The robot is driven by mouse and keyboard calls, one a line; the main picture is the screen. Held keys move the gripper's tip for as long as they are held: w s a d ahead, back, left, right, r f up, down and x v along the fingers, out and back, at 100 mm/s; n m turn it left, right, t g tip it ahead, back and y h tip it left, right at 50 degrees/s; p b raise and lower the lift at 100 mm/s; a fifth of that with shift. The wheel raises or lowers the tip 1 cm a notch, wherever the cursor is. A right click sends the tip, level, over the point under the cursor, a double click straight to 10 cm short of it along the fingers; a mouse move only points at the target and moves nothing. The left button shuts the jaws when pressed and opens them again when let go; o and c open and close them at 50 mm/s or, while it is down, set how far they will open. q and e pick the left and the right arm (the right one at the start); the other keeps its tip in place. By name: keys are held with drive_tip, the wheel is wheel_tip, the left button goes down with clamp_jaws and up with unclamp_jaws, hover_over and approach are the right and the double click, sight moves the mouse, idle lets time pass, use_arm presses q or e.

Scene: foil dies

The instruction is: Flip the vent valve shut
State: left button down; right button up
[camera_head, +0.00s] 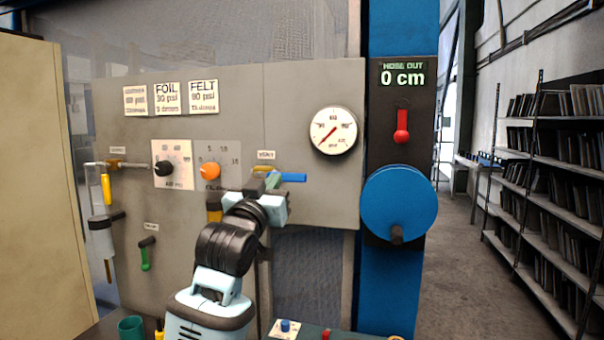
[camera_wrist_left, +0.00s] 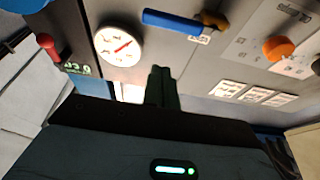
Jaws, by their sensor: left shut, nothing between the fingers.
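The vent valve's blue lever (camera_head: 293,177) lies level on the grey panel, pointing right, just below its small label (camera_head: 266,155). In the left wrist view the blue lever (camera_wrist_left: 174,21) runs across the top from a brass-coloured valve body (camera_wrist_left: 214,19). My left gripper (camera_head: 272,182) is in front of the panel at the valve, and its wrist and fingers hide part of the valve body. In the left wrist view its dark fingers (camera_wrist_left: 160,85) are together with nothing between them, apart from the lever in the picture. My right gripper is not in view.
A round gauge (camera_head: 333,131) is up right of the valve. Black (camera_head: 163,168) and orange (camera_head: 209,171) knobs are left. A red lever (camera_head: 401,127) and blue wheel (camera_head: 399,203) are on the column at right. A green-handled valve (camera_head: 145,256) hangs lower left.

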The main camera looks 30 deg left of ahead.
use_arm(q)
drive_tip(key=shift+s+r, duration=0.1)
drive_tip(key=shift+r, duration=0.6)
wheel_tip(320, 180, up, 3)
hover_over(286, 177)
drive_tip(key=s+d, duration=0.1)
drive_tip(key=s, duration=0.1)
drive_tip(key=f, duration=0.3)
drive_tip(key=shift+w+f, duration=0.3)
drive_tip(key=shift+f, duration=0.05)
drive_tip(key=shift+w, duration=0.1)
